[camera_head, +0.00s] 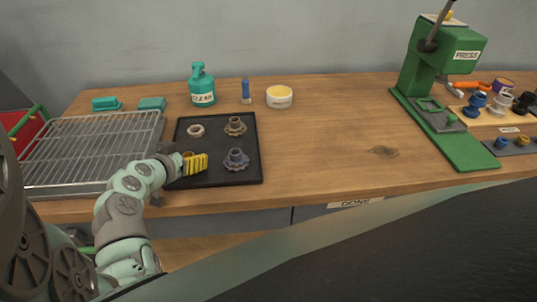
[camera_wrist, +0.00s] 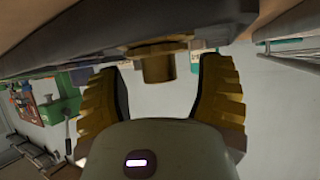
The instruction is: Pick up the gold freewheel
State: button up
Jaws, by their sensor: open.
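The gold freewheel (camera_wrist: 158,65) shows in the wrist view as a toothed brass disc with a round hub, between the two fingers of my gripper (camera_wrist: 163,80). Gaps show on both sides of the hub, so the fingers are open and apart from it. In the head view my gripper's yellow ribbed fingers (camera_head: 195,163) are low over the left front of the black tray (camera_head: 250,178). They hide most of the freewheel there; only a small gold bit (camera_head: 187,154) shows behind them.
A pale ring (camera_head: 196,131), a brown freewheel (camera_head: 235,126) and a grey freewheel (camera_head: 236,160) sit on the tray. A wire rack (camera_head: 90,150) is to the left. A green press (camera_head: 440,110) stands right. The table between tray and press is clear.

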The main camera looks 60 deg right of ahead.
jog(key=shift+c, duration=0.2)
grip_shut()
dwell(0.4)
